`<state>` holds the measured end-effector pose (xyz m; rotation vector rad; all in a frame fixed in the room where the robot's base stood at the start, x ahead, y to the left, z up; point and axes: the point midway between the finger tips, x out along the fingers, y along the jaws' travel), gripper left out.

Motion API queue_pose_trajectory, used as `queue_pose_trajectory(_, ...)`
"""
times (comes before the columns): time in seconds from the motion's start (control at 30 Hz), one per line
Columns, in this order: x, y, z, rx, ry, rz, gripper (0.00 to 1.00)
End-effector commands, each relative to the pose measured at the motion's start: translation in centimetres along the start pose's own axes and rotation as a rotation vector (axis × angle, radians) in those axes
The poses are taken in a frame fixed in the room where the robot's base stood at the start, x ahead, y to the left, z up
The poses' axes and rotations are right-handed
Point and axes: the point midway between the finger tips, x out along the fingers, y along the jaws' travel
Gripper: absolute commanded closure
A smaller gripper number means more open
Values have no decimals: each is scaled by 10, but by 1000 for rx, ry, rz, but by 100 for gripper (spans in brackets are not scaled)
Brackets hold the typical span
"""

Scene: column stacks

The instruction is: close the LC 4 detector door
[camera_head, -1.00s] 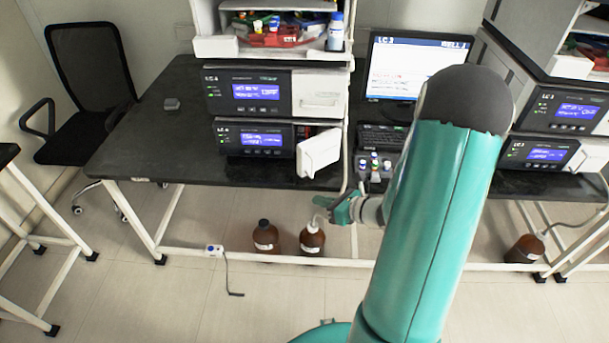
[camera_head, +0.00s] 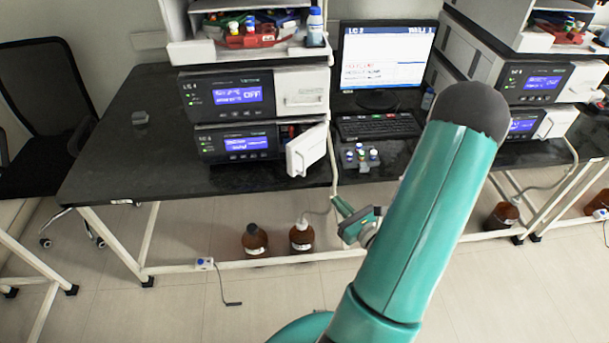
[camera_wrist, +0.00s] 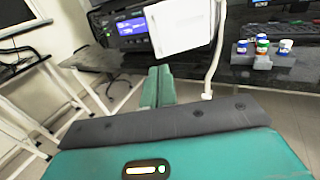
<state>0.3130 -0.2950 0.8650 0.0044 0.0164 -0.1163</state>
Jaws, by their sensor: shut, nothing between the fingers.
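The LC 4 detector (camera_head: 240,143) is the lower dark-fronted unit of the left stack, with a lit blue screen. Its white door (camera_head: 307,150) stands open at the unit's right end, swung out toward me, with the opening partly visible behind it. In the wrist view the door (camera_wrist: 180,26) is a pale panel at the top, just beyond my fingers. My gripper (camera_head: 338,204) is shut and empty, in front of the bench edge, below and to the right of the door. Its green fingers (camera_wrist: 157,78) point toward the door's lower side, apart from it.
Small capped vials (camera_head: 361,157) stand on the bench right of the door, before a keyboard (camera_head: 377,127) and monitor (camera_head: 386,58). A pale tube hangs down right of the door. Brown bottles (camera_head: 302,237) stand below the bench.

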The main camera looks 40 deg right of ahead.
Motion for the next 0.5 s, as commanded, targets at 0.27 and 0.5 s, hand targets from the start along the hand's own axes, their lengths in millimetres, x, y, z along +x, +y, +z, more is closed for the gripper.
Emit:
queue_pose_trajectory(0.27,22,-4,1,-2,-4,0,100)
queue_pose_trajectory(0.5,69,-5,1,-3,-4,0,100)
